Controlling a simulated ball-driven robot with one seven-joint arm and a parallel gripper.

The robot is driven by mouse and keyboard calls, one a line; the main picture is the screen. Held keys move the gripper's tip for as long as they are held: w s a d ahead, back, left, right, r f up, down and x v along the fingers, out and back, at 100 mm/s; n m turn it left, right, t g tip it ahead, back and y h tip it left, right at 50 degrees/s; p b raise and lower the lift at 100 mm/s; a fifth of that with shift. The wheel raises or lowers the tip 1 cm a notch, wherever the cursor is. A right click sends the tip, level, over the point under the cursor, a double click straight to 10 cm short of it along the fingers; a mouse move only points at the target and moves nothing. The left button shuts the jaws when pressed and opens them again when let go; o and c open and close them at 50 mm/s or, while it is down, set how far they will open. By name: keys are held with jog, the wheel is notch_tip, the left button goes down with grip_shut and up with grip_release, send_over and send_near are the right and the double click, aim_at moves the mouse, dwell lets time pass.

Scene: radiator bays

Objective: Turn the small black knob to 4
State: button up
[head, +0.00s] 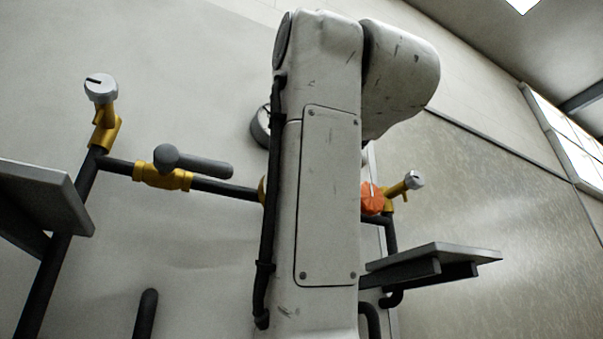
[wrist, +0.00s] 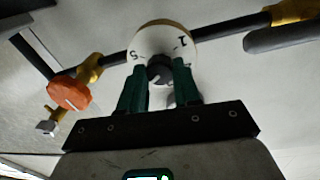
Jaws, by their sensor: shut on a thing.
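In the wrist view the small black knob (wrist: 159,73) sits at the centre of a round white dial (wrist: 163,37). The digits 5 and 1 show on the dial's upper part; its lower part is hidden by my fingers and the knob. My gripper (wrist: 160,66) has its two dark green fingers shut on the knob, one on each side. A pale mark shows on the knob's face, but I cannot tell which number it points to. In the head view my arm hides the gripper and the knob.
A black pipe (head: 225,189) runs along the wall, with a grey lever valve (head: 200,164) at left and an orange knob (head: 372,197) at right. Grey-capped brass valves (head: 101,88) stand at both ends. Grey shelves (head: 432,256) jut out on both sides.

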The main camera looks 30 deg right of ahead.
jog(key=shift+f, duration=0.15)
dwell(0.3)
jog(key=o, duration=1.1)
jog(key=shift+c, duration=0.2)
jog(key=s+a+b, duration=0.1)
jog(key=s+b, duration=0.4)
jog(key=s, duration=0.5)
jog(key=shift+s, duration=0.35)
jog(key=shift+s, duration=0.1)
